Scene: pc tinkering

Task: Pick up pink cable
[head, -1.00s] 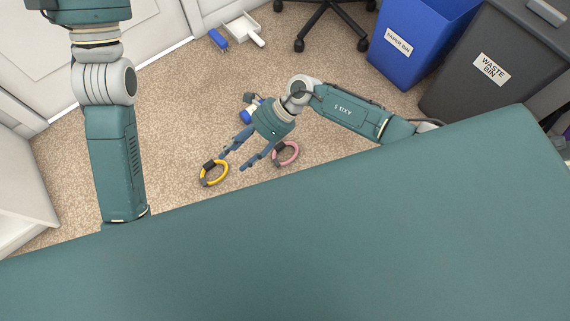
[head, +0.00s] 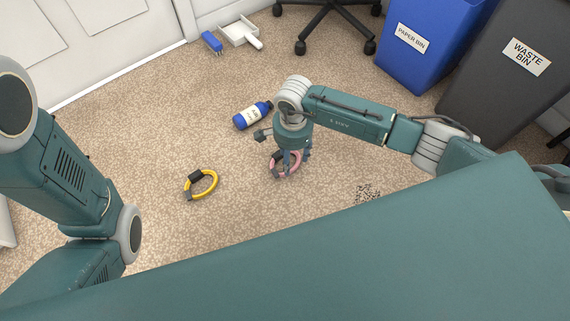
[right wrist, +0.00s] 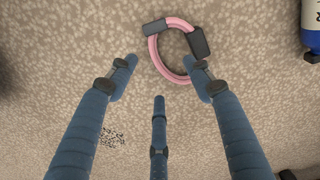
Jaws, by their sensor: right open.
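The pink cable (head: 287,168) is a coiled ring with dark connectors, lying on the carpet. In the head view my right gripper (head: 292,165) is right over it, pointing down and partly covering it. In the right wrist view the pink cable (right wrist: 168,46) lies beyond the fingertips, with its lower right part near the right finger. The right gripper (right wrist: 160,85) is open, its blue fingers spread and nothing between them. I cannot tell how high the fingertips are above the floor. My left arm is at the left of the head view, but its gripper is out of view.
A yellow cable (head: 202,184) lies to the left. A blue bottle (head: 253,115) lies behind the right gripper and a dark scatter of bits (head: 367,193) to its right. The dustpan (head: 240,33), brush (head: 212,42), chair base (head: 330,22), paper bin (head: 425,45) and waste bin (head: 510,80) stand farther back.

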